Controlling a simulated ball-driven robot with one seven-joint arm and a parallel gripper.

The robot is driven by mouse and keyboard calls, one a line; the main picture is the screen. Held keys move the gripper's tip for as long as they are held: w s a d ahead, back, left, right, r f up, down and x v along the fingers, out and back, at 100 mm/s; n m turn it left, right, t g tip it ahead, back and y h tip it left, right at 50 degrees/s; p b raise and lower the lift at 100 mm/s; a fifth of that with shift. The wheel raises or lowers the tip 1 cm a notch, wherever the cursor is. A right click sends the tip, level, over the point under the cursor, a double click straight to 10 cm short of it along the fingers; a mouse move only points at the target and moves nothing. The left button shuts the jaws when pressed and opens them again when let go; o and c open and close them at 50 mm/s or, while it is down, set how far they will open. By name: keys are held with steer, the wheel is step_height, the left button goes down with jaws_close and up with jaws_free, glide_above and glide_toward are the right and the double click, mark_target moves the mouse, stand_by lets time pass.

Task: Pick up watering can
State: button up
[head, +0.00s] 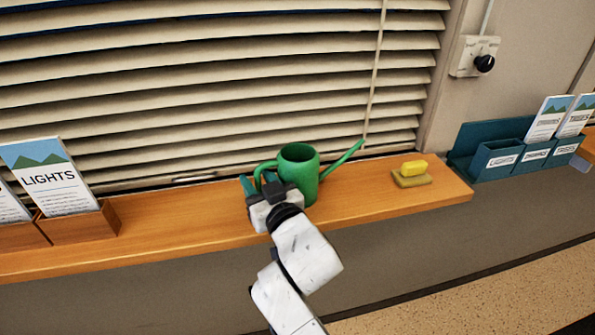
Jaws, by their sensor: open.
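The green watering can (302,172) stands upright on the wooden sill in front of the blinds. Its spout points up to the right, and its handle is on the left. My gripper (257,184) is at the handle side of the can. One finger shows left of the handle and a dark part of the gripper covers the handle's lower end. The gripper is open. Whether the handle lies between the fingers or is touched by them, I cannot tell.
A yellow block (413,168) on a small tan base lies to the right. A wooden leaflet holder (80,224) stands at left, a teal holder (500,157) at far right. Blinds (200,100) hang close behind.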

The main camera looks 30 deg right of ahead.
steer(key=shift+w, duration=0.25)
steer(key=shift+c, duration=0.5)
jaws_close()
